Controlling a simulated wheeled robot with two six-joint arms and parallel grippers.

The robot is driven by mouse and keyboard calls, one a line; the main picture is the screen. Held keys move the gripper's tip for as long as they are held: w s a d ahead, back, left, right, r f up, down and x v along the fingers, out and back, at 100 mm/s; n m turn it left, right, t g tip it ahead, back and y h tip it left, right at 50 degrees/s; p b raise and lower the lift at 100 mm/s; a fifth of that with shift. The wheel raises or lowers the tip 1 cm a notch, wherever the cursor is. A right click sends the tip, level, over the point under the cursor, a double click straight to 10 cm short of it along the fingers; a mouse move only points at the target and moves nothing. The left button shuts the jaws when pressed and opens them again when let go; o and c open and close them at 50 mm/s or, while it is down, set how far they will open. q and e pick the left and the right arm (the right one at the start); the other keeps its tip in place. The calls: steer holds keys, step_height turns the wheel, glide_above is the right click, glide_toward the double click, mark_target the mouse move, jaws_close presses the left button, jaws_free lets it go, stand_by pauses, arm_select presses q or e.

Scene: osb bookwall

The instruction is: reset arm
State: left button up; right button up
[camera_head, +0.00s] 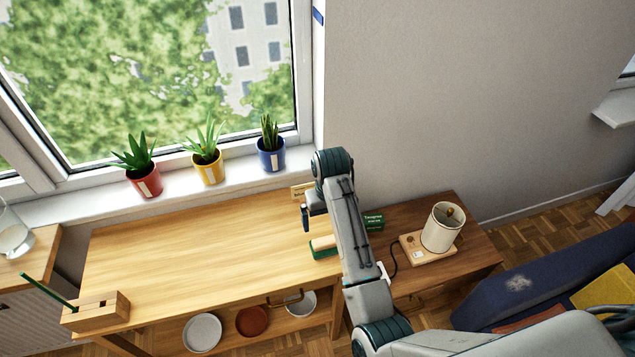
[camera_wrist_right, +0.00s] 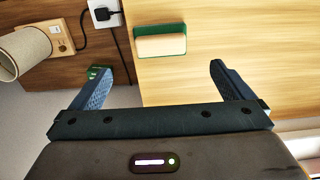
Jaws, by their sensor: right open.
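My right arm reaches in from the bottom right in the head view, with the right gripper (camera_head: 307,216) over the right end of the wooden table (camera_head: 190,250). In the right wrist view the gripper (camera_wrist_right: 160,70) has its two blue fingers wide apart, with nothing between them. A green block with a pale wooden top (camera_head: 323,246) lies on the table near it; in the wrist view this block (camera_wrist_right: 161,45) lies beyond the fingertips, apart from them. My left gripper is not in view.
Red (camera_head: 145,181), yellow (camera_head: 208,168) and blue (camera_head: 271,154) plant pots stand on the windowsill. A lamp (camera_head: 441,228) and a green box (camera_head: 374,222) stand on the darker side table. A wooden block with slots (camera_head: 96,312) sits at the table's front left. The table's middle is clear.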

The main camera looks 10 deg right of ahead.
steer(key=s+d+f+t, duration=0.1)
steer(key=s+d+f, duration=0.35)
steer(key=s, duration=0.45)
steer(key=s+d+r+t+h, duration=0.1)
steer(key=s+d+r, duration=0.2)
steer(key=s, duration=0.8)
steer(key=s+d+r+t, duration=0.2)
steer(key=s+d, duration=0.1)
steer(key=s, duration=0.8)
step_height(320, 180, down, 33)
steer(key=w+d+g+b, duration=0.1)
steer(key=d+g+b, duration=0.15)
steer(key=b, duration=0.25)
steer(key=s+f+b, duration=0.2)
steer(key=s+f, duration=0.7)
steer(key=f, duration=0.4)
steer(key=s+d+f+b, duration=0.1)
steer(key=s+f+b, duration=0.2)
steer(key=s+f, duration=0.6)
step_height(320, 180, down, 5)
steer(key=shift+d+r+b, duration=0.2)
steer(key=shift+d+b, duration=0.1)
